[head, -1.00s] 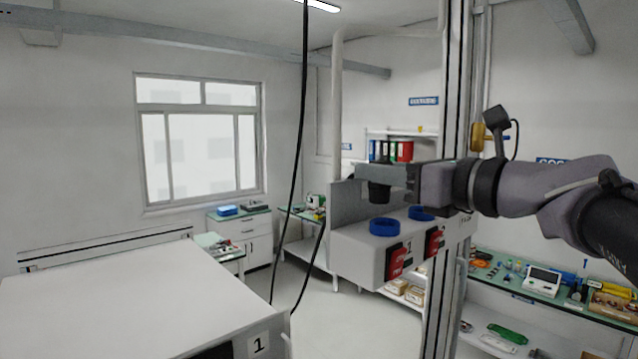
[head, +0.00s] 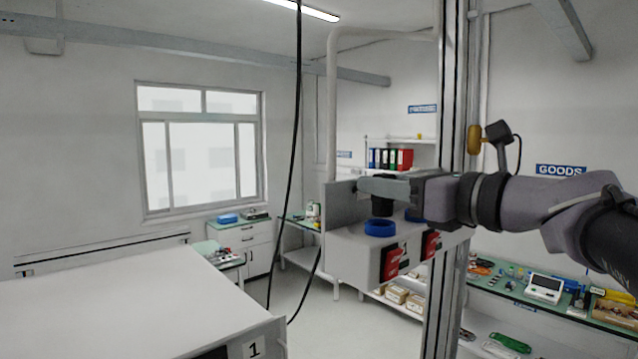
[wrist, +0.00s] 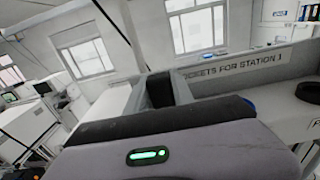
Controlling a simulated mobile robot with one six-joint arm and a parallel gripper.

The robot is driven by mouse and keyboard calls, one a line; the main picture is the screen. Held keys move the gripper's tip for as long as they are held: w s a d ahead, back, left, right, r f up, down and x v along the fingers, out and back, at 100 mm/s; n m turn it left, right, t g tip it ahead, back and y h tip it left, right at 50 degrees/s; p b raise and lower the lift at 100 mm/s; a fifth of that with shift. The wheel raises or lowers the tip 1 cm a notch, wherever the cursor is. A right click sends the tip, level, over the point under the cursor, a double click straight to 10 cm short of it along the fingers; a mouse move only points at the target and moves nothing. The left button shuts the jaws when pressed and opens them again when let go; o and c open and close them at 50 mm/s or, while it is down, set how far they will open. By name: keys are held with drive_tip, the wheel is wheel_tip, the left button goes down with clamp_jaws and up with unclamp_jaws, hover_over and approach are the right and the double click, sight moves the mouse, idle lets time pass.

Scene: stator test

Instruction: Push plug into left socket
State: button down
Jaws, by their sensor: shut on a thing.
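The plug (head: 382,208) is a short black cylinder, upright under my gripper's fingers in the head view. My gripper (head: 384,188) is shut on it and points left. The left socket, a blue ring (head: 380,229), is on top of a pale grey box, just below the plug. The plug's lower end appears at the ring's rear rim; I cannot tell whether it touches or has entered. In the wrist view a dark block (wrist: 160,90), probably the plug, shows between the fingers.
The socket box (head: 350,256) has a raised back panel (head: 340,203) and red switches (head: 394,262) on its front. A vertical metal post (head: 447,200) stands close by the arm. A black cable (head: 291,150) hangs left. A large white cabinet (head: 120,300) is at front left.

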drive_tip(key=shift+f, duration=0.2)
drive_tip(key=shift+f+b, duration=0.35)
drive_tip(key=shift+b, duration=0.1)
drive_tip(key=shift+a+f+b, duration=0.1)
drive_tip(key=shift+f+b, duration=0.3)
drive_tip(key=shift+f, duration=0.15)
drive_tip(key=shift+f, duration=0.15)
drive_tip(key=c, duration=1)
unclamp_jaws()
